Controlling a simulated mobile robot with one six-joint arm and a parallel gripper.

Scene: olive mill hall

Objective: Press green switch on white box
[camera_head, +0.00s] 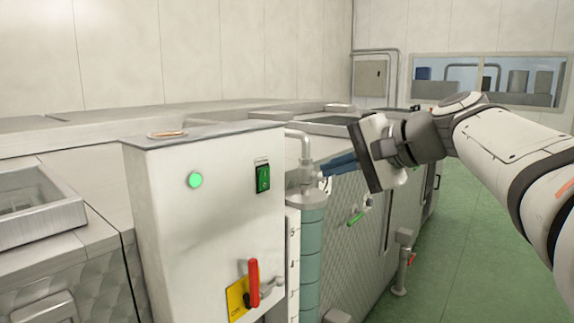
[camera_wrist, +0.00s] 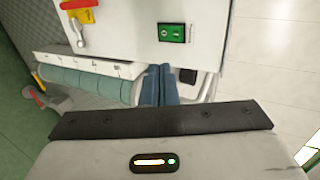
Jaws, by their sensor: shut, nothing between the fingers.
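The white box (camera_head: 205,235) stands upright at the left of centre in the head view, and its front panel also shows at the top of the wrist view (camera_wrist: 125,30). The green switch (camera_head: 263,178) is at the panel's upper right; in the wrist view (camera_wrist: 171,33) it shows with two round markings. My gripper (camera_head: 325,171) has blue fingers, shut and empty, to the right of the switch in the head view and apart from the box. In the wrist view the fingertips (camera_wrist: 160,67) point up the picture, just below the switch.
A lit round green lamp (camera_head: 195,180) and a red lever (camera_head: 253,282) on a yellow plate share the panel. A pipe (camera_head: 304,150) and teal column (camera_head: 313,250) stand beside the box, close to my fingers in the picture. Green floor (camera_head: 455,260) is free at the right.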

